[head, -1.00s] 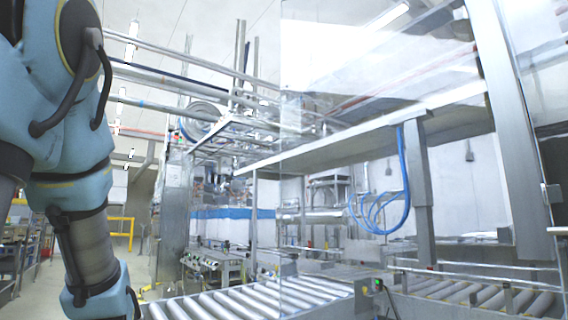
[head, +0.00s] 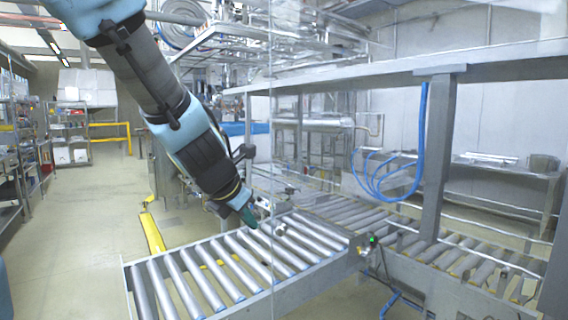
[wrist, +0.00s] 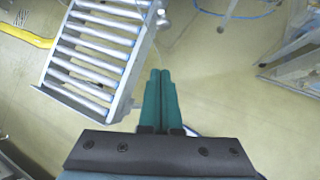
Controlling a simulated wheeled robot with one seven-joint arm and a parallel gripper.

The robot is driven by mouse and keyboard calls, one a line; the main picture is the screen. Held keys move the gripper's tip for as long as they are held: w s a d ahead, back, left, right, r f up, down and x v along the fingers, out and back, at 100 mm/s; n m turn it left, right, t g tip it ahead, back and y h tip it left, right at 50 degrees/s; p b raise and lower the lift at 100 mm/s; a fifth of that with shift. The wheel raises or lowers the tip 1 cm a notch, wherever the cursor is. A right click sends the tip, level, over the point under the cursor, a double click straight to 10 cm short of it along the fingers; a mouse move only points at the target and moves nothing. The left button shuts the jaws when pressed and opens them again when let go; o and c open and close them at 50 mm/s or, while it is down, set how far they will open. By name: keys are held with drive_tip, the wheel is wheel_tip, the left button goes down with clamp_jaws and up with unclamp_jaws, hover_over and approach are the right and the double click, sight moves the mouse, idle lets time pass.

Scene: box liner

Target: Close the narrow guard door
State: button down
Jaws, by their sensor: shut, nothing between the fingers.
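A clear guard panel (head: 271,130) shows in the head view as a thin upright edge with see-through sheet to its right. It seems to be a guard door, but I cannot tell whether it is the narrow one. Its hinges and handle are not clear to see. My gripper (head: 251,220) reaches down from the upper left and ends just left of that edge in the picture. I cannot tell whether they touch. In the wrist view, my gripper's green fingers (wrist: 161,73) are together with nothing between them.
A roller conveyor (head: 205,275) lies below my gripper; it also shows in the wrist view (wrist: 95,50). A grey post (head: 436,160) with blue hoses (head: 421,150) stands to the right. Yellow floor piece (head: 152,232) and open floor (head: 90,225) lie left.

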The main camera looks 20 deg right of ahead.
drive_tip(key=d+r+n+p, duration=0.3)
drive_tip(key=r+n+p, duration=0.1)
drive_tip(key=r, duration=0.4)
drive_tip(key=b, duration=0.3)
approach(289, 206)
drive_tip(key=shift+h, duration=0.4)
drive_tip(key=f, duration=0.3)
drive_tip(key=w+d+f, duration=0.1)
drive_tip(key=shift+w+f, duration=0.1)
drive_tip(key=shift+f, duration=0.15)
drive_tip(key=shift+w+d+f, duration=0.1)
drive_tip(key=shift+w+d, duration=0.6)
